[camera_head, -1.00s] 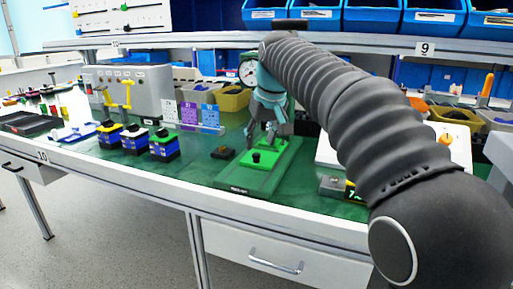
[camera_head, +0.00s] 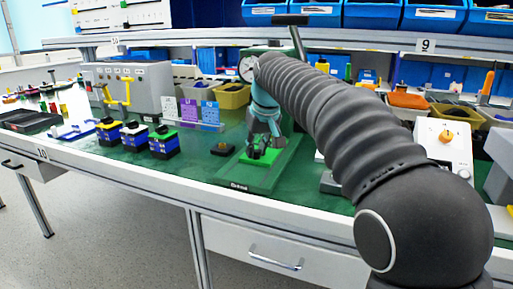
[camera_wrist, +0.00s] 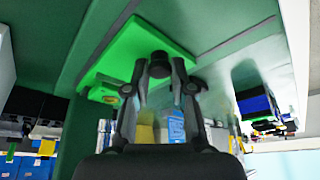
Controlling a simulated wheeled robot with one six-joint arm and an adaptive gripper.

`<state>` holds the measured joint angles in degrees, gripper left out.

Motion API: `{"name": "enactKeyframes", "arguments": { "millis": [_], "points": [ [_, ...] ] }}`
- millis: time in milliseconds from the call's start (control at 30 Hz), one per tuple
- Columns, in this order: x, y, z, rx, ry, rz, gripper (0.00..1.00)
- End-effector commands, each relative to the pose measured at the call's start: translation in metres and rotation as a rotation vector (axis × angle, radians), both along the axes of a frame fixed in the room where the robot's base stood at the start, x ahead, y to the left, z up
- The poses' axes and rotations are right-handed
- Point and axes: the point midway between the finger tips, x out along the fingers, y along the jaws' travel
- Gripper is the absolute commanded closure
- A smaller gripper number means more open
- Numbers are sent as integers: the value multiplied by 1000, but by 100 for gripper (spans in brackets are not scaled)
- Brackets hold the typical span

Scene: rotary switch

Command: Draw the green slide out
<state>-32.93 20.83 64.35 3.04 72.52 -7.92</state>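The green slide (camera_head: 249,160) is a bright green plate with a black knob, lying in a darker green base (camera_head: 240,177) on the table. In the wrist view the slide (camera_wrist: 125,50) shows with its round black knob (camera_wrist: 159,65). My gripper (camera_head: 263,152) is down at the slide and partly covers it. In the wrist view the fingers of my gripper (camera_wrist: 159,72) stand on both sides of the knob. Narrow gaps seem to show between fingers and knob, so it looks open around it.
Several blue-and-black switch boxes (camera_head: 163,142) stand farther left. A white box with an orange knob (camera_head: 446,138) stands at the right. Bins and a shelf are behind.

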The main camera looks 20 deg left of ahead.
Motion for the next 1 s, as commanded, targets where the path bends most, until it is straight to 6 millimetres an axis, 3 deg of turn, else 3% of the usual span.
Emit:
{"name": "enactKeyframes", "arguments": {
  "millis": [333, 800, 1000],
  "points": [
    [-10, 2, -1, 1, -1, 2, 100],
    [-113, 10, -1, 2, -1, 4, 100],
    [-130, 11, 0, 2, 0, 2, 100]
  ]
}}
